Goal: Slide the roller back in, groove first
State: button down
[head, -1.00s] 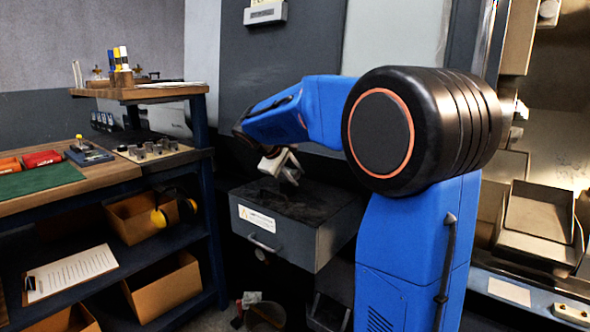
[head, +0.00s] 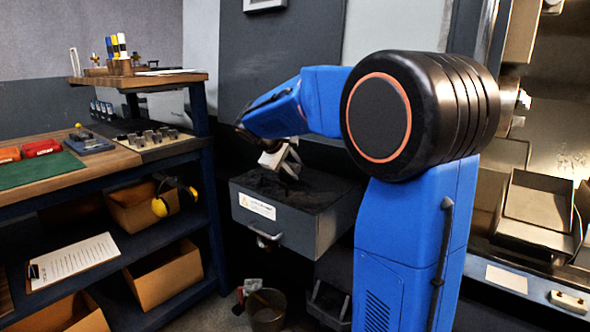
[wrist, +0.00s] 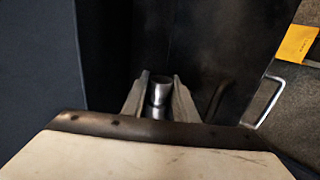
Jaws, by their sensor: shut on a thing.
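The roller (wrist: 159,92) is a short, shiny metal cylinder between my gripper's fingers in the wrist view. My gripper (wrist: 158,97) is shut on it, with one finger on each side. I see the roller's near end; its groove cannot be made out. In the head view my gripper (head: 288,166) hangs just above the dark top of a grey drawer-like box (head: 305,228). The roller is too small to tell there. I cannot tell which opening the roller belongs to, and none shows clearly.
The box has a white label and a front handle (head: 264,238). A workbench (head: 140,165) stands at left with a block of several metal parts (head: 150,138). A bucket (head: 266,310) is on the floor. Trays (head: 535,205) stand at right.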

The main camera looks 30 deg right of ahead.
jog(key=shift+f, duration=0.1)
jog(key=c, duration=1.3)
grip_release()
jog(key=shift+c, duration=0.2)
jog(key=v, duration=1.7)
jog(key=shift+s+a, duration=0.1)
jog(key=shift+a, duration=0.05)
jog(key=s+a+f+m+y, duration=0.1)
jog(key=s+a+f+y, duration=0.1)
jog(key=s+f, duration=0.6)
jog(key=s+a+f+m+t+y, duration=0.1)
jog(key=s+a+f+y, duration=0.2)
jog(key=s+f, duration=0.5)
jog(key=s+a+f+m+y, duration=0.2)
jog(key=s+f, duration=0.6)
jog(key=s, duration=0.8)
jog(key=shift+s+a+f+t+y, duration=0.3)
jog(key=shift+a+f+t+y, duration=0.1)
jog(key=shift+a+y, duration=0.25)
